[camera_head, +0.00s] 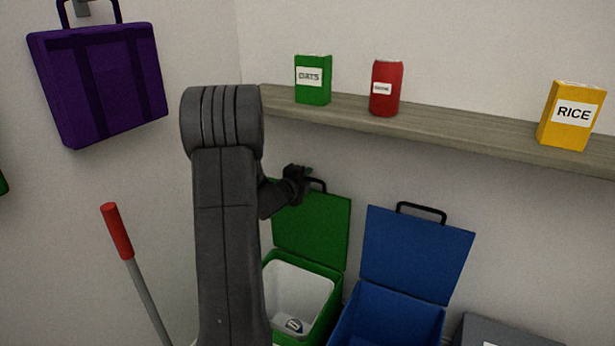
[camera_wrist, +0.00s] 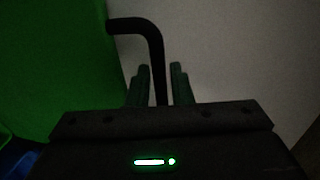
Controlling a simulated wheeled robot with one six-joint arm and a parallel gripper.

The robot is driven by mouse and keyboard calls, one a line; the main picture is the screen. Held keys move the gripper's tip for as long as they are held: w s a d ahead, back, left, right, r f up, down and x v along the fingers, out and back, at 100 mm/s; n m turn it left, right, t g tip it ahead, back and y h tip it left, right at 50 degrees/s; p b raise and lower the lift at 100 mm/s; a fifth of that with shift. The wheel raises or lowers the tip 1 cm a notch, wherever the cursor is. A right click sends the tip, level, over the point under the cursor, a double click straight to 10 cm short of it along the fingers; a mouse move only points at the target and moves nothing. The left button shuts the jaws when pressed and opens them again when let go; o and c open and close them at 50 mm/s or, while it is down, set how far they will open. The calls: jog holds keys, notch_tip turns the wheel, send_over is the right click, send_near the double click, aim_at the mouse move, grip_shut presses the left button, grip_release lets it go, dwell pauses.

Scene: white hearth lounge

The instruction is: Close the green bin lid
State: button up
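The green bin (camera_head: 335,312) stands on the floor with its lid (camera_head: 312,228) raised upright against the wall. A black handle (camera_head: 319,183) sits on the lid's top edge. My gripper (camera_head: 306,172) is at that handle, partly hidden by my arm. In the wrist view the green lid (camera_wrist: 50,65) fills the left side, and the bent black handle (camera_wrist: 155,45) runs down between the fingers of my gripper (camera_wrist: 160,85). The fingers are apart, with a narrow gap visible on either side of the bar.
A blue bin (camera_head: 390,320) with its lid (camera_head: 417,255) up stands to the right, with a grey bin (camera_head: 505,332) beyond. A red-handled pole (camera_head: 117,232) stands left.

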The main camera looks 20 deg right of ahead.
jog(key=shift+w+d+f, duration=0.1)
jog(key=shift+w+d, duration=0.25)
jog(key=shift+d, duration=0.05)
grip_shut()
jog(key=shift+s+a+f+b, duration=0.1)
jog(key=shift+f+b, duration=0.05)
jog(key=shift+b, duration=0.15)
